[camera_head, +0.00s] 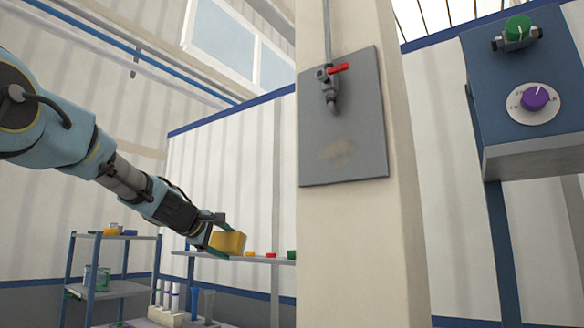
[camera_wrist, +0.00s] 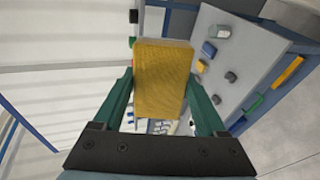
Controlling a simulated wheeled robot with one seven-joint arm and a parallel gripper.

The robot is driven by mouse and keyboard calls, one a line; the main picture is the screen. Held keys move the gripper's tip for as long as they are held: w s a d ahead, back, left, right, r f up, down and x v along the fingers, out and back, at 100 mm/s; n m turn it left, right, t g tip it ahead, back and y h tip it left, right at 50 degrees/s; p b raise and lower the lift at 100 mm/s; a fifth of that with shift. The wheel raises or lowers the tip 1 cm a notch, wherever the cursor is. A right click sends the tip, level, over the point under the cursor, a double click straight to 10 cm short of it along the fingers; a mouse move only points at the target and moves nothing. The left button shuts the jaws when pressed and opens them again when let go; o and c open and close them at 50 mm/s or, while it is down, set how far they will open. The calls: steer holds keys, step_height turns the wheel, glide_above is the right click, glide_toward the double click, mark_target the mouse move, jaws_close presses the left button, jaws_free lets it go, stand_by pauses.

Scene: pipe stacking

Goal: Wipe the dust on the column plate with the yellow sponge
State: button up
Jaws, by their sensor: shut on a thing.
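The yellow sponge (camera_head: 230,242) is held in my gripper (camera_head: 212,236), left of the column and lower than the plate in the head view. In the wrist view the sponge (camera_wrist: 163,80) sits between the two green fingers of my gripper (camera_wrist: 163,98), which press on its sides. The grey column plate (camera_head: 360,125) is fixed to the beige column (camera_head: 345,235). A tan dust patch (camera_head: 336,149) shows on the plate's lower middle. The sponge is apart from the plate. The wrist view does not show the plate clearly.
A tap with a red handle (camera_head: 338,68) sticks out of the plate above the dust. A blue panel (camera_head: 530,90) with a green valve (camera_head: 517,28) and a purple knob (camera_head: 535,98) stands at right. A shelf (camera_head: 112,237) with small items is at lower left.

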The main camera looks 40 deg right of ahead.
mark_target(315, 160)
steer(key=s+d+r+h, duration=0.1)
steer(key=s+d+r, duration=0.1)
steer(key=s+r, duration=0.2)
steer(key=s+d+r+m+h, duration=0.1)
steer(key=s+d+r, duration=0.2)
steer(key=r, duration=0.5)
steer(key=shift+s+d, duration=0.3)
steer(key=shift+s, duration=0.55)
steer(key=s+r+h, duration=0.1)
steer(key=s+r, duration=0.2)
steer(key=s+d+r+g, duration=0.1)
steer(key=s+r, duration=0.2)
steer(key=r, duration=0.1)
steer(key=s+d+r+m+h, duration=0.1)
steer(key=s+r, duration=0.2)
steer(key=shift+s+d+r+g+h+b, duration=0.2)
steer(key=shift+s+r+g+h+b, duration=0.1)
steer(key=shift+r+b, duration=0.1)
steer(key=shift+p+x, duration=2)
steer(key=shift+x, duration=0.95)
steer(key=shift+p+x, duration=0.6)
steer(key=shift+x, duration=0.35)
